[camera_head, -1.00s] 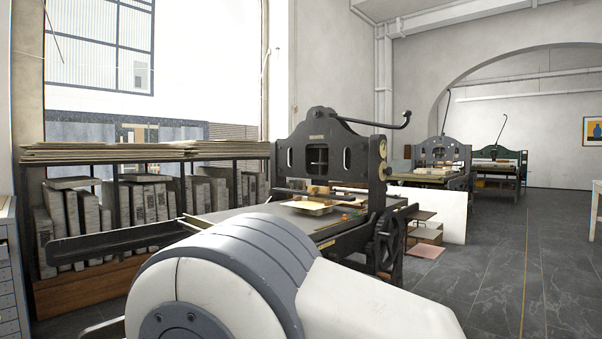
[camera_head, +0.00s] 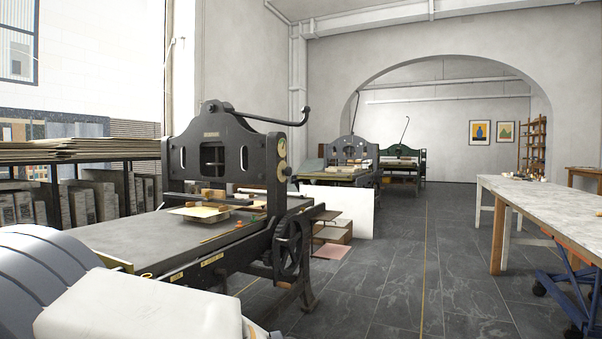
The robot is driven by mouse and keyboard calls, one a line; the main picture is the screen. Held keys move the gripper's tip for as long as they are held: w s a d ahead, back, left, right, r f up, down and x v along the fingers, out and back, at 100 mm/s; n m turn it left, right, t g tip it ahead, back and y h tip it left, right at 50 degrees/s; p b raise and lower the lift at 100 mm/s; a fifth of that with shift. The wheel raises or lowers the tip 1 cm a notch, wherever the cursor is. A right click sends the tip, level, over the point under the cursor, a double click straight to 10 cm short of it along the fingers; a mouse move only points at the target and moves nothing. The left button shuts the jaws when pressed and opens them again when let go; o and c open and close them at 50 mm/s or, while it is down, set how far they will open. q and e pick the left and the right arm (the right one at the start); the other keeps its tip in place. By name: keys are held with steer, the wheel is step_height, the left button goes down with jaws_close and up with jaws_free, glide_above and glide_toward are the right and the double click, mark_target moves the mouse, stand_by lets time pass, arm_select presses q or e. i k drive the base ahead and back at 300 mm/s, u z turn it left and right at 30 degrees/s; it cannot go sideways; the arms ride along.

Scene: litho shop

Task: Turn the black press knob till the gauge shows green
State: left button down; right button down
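The nearest black press (camera_head: 212,148) stands at centre left, with a flat bed and a tall frame. A round pale gauge (camera_head: 282,147) sits on the right side of its frame, seen at an angle; its colour reading is too small to tell. A second small round dial or fitting (camera_head: 284,172) is just below it. I cannot make out which part is the black knob. A white and grey part of my own arm fills the lower left. Neither gripper is in view.
A long worktable (camera_head: 545,200) stands at the right, with a blue wheeled frame (camera_head: 570,275) under it. Two more presses stand further back. Shelves of stones (camera_head: 85,200) line the left wall. The dark tiled floor (camera_head: 410,265) between press and table is clear.

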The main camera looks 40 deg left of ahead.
mark_target(288, 171)
steer(key=i, duration=0.9)
steer(key=u, duration=1.3)
steer(key=i, duration=0.5)
steer(key=u, duration=0.1)
